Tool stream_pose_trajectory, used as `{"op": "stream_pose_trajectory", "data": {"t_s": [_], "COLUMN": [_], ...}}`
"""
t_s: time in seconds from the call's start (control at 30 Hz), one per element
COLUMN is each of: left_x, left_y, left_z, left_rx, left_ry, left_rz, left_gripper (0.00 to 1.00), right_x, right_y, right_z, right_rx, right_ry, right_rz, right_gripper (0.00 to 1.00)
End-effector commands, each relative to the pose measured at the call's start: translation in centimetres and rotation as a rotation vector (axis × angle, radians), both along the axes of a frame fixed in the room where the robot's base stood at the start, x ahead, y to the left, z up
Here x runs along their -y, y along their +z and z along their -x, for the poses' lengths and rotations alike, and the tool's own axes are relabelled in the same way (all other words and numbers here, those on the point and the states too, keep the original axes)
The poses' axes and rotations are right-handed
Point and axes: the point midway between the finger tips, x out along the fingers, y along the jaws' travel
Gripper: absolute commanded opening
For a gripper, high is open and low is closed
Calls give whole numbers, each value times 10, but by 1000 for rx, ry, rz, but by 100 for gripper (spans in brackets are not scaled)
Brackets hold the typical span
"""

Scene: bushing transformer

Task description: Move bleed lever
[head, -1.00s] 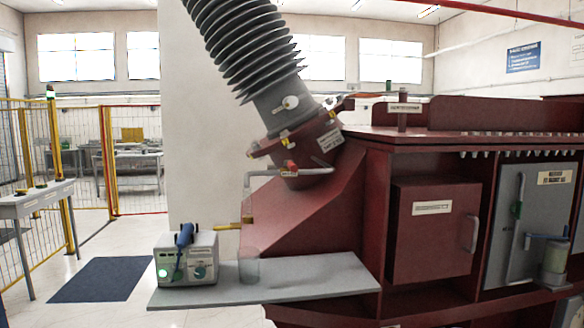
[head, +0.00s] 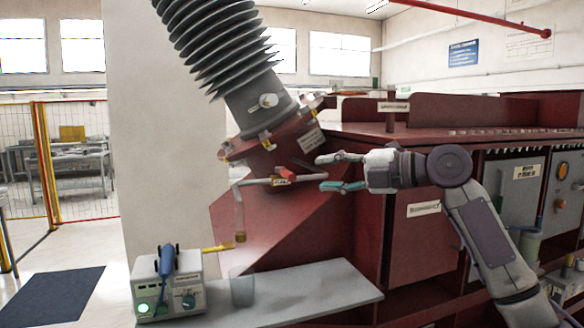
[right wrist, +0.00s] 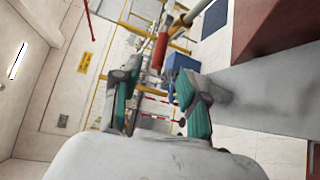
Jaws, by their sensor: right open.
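The bleed lever, a small red handle (head: 283,173), sits on a grey bleed pipe (head: 255,182) at the foot of the tilted bushing (head: 258,100). In the right wrist view the red handle (right wrist: 160,50) shows beyond the fingers, roughly between them. My right gripper (head: 323,173) comes in from the right in the head view. Its teal-padded fingers are open and empty, pointing left toward the lever, with a gap left between them and it. The fingers also show in the right wrist view (right wrist: 158,95). My left gripper is out of view.
A grey shelf (head: 310,290) lies below, with a clear container (head: 242,290) under the pipe's brass end. A grey instrument box (head: 180,293) with a blue tool (head: 166,261) stands left of it. The dark red transformer tank (head: 425,250) is behind my right arm.

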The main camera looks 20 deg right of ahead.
Motion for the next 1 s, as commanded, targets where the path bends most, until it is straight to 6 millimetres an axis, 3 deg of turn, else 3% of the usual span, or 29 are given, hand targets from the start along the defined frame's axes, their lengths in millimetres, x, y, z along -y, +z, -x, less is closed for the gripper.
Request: {"op": "stream_pose_trajectory", "data": {"t_s": [0.17, 0.4, 0.8, 1.0], "left_x": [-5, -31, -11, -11], "left_y": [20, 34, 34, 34], "left_z": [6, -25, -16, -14], "left_rx": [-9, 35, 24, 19], "left_ry": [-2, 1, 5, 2], "left_rz": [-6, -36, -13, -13], "left_gripper": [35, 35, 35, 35], "right_x": [-29, -52, -57, -57], "right_y": [-2, -8, -11, -11], "right_z": [-26, -48, -54, -54], "right_rx": [-4, -2, -2, -2], "right_ry": [3, 2, 1, 1], "right_rz": [-1, -1, 0, 0], "right_gripper": [43, 43, 43, 12]}}
